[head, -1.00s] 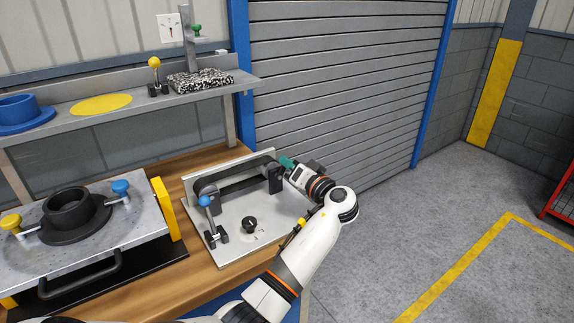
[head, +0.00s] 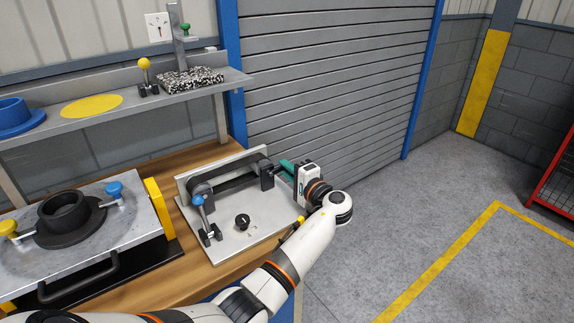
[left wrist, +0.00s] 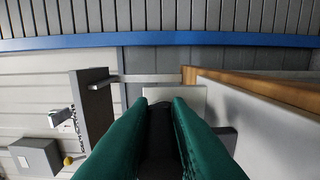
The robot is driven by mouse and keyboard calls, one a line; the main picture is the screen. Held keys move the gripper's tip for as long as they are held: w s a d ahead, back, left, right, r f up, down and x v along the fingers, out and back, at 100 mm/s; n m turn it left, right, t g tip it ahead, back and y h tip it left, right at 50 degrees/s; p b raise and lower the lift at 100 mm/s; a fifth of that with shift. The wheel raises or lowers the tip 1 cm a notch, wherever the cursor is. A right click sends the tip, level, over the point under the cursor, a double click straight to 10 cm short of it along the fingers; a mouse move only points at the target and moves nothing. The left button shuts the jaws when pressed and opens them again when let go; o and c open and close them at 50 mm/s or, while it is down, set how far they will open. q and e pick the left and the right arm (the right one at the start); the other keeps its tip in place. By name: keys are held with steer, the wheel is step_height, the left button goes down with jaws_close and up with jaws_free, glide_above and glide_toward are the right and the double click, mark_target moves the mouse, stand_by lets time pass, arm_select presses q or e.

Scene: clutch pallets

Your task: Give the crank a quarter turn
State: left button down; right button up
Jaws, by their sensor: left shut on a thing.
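A fixture plate (head: 222,230) lies on the wooden bench, with a black belt-like bar (head: 235,183) between two dark blocks along its raised back edge. My left gripper (head: 288,168) is at the right end of this fixture, beside the right dark block (head: 267,176). Its green fingers are shut on a dark part. In the left wrist view the two green fingers (left wrist: 160,125) flank a black piece (left wrist: 160,135), which I take to be the crank handle. The rest of the crank is hidden by the fingers and gripper body. My right gripper is not in view.
A blue-handled toggle clamp (head: 203,215) and a black knob (head: 243,221) stand on the plate. A pallet with a black ring (head: 68,217) is at the left. A shelf (head: 120,115) runs above. Open floor (head: 400,230) lies to the right.

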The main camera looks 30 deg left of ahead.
arm_select(q)
steer(key=shift+r+m, duration=0.15)
steer(key=shift+m, duration=0.35)
steer(key=shift+w, duration=0.1)
steer(key=c, duration=1.5)
jaws_free()
steer(key=shift+o, duration=0.5)
steer(key=shift+f, duration=0.2)
steer(key=shift+s+d+f, duration=0.1)
steer(key=shift+s+d, duration=0.1)
steer(key=shift+d, duration=0.25)
steer(key=b+v, duration=0.1)
steer(key=v, duration=0.9)
steer(key=shift+s+d+b, duration=0.1)
steer(key=shift+d+b, duration=0.05)
steer(key=shift+b, duration=0.15)
steer(key=shift+s+d, duration=0.2)
steer(key=shift+d, duration=0.1)
